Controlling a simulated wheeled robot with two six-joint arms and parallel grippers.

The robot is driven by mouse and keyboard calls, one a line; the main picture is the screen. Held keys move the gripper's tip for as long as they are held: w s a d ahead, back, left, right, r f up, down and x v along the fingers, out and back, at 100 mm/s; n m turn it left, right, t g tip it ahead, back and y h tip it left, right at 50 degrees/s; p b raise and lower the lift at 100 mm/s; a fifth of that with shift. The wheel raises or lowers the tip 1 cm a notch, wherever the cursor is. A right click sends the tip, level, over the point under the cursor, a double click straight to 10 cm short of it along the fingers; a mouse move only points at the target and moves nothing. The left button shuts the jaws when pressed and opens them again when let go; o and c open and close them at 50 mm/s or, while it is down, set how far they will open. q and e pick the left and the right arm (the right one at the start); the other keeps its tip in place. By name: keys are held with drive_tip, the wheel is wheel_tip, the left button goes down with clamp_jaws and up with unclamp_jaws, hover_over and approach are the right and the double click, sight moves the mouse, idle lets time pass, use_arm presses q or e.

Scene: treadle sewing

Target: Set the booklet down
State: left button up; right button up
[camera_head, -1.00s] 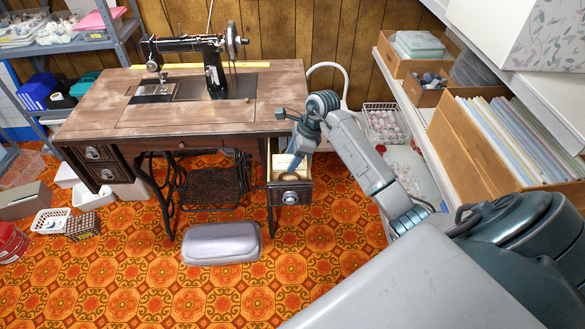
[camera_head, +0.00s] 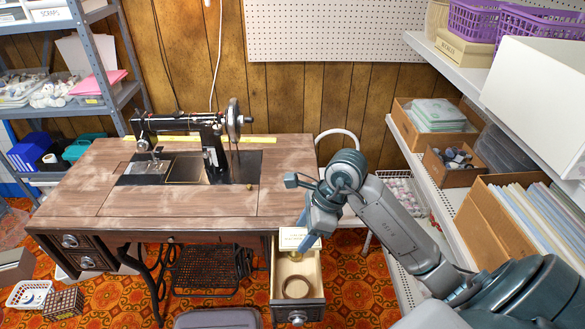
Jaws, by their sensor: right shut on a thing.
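My right gripper (camera_head: 303,232) is shut on a small cream booklet (camera_head: 292,240), which has faint print on its face. It holds the booklet over the back of the open drawer (camera_head: 318,278), by the right front of the sewing table. The gripper's fingers hide part of the booklet. A brown ring-shaped coil (camera_head: 296,287) lies in the drawer. The wooden table top (camera_head: 200,205) carries a black sewing machine (camera_head: 212,150). My left gripper is not in view.
A yellow strip (camera_head: 262,139) lies along the table's back edge. The front and right of the table top are clear. Shelves with boxes (camera_head: 436,125) stand close on the right, beside my right arm. A grey case (camera_head: 218,318) sits on the floor in front.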

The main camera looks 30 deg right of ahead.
drive_tip(key=w+d, duration=0.2)
drive_tip(key=w, duration=0.1)
drive_tip(key=p, duration=0.3)
hover_over(297, 206)
drive_tip(key=d, duration=0.1)
drive_tip(key=shift+s+d+f, duration=0.1)
drive_tip(key=shift+s+f, duration=0.3)
drive_tip(key=shift+f, duration=0.2)
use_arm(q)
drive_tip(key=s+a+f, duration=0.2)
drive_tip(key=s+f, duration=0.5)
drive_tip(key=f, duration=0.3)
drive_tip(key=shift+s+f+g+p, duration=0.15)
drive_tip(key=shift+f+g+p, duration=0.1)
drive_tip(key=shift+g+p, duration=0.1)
use_arm(e)
drive_tip(key=shift+f, duration=1.8)
drive_tip(key=shift+f, duration=0.15)
drive_tip(key=o, duration=1)
drive_tip(key=shift+c, duration=0.2)
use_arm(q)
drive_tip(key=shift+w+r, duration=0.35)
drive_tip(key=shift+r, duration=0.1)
